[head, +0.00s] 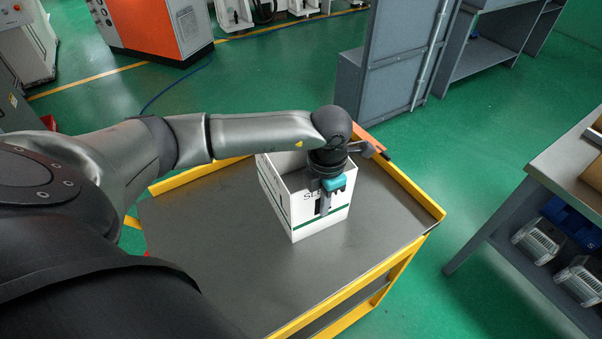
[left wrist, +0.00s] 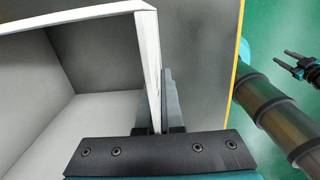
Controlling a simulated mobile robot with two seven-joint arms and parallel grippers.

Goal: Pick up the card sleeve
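The card sleeve (head: 279,201) looks like a white, open-topped box with green stripes and dark lettering. It stands upright on the grey cart top, and its open inside shows in the left wrist view (left wrist: 100,75). My left gripper (head: 323,210) points down over the near right wall of the sleeve. In the left wrist view its fingers (left wrist: 159,100) lie on both sides of that wall, closed against it.
The cart top (head: 225,275) has raised yellow edges (head: 350,290) and is clear in front of the sleeve. An orange piece (head: 372,138) shows behind the sleeve at the cart's far edge. A grey workbench (head: 560,165) stands to the right across a green floor gap.

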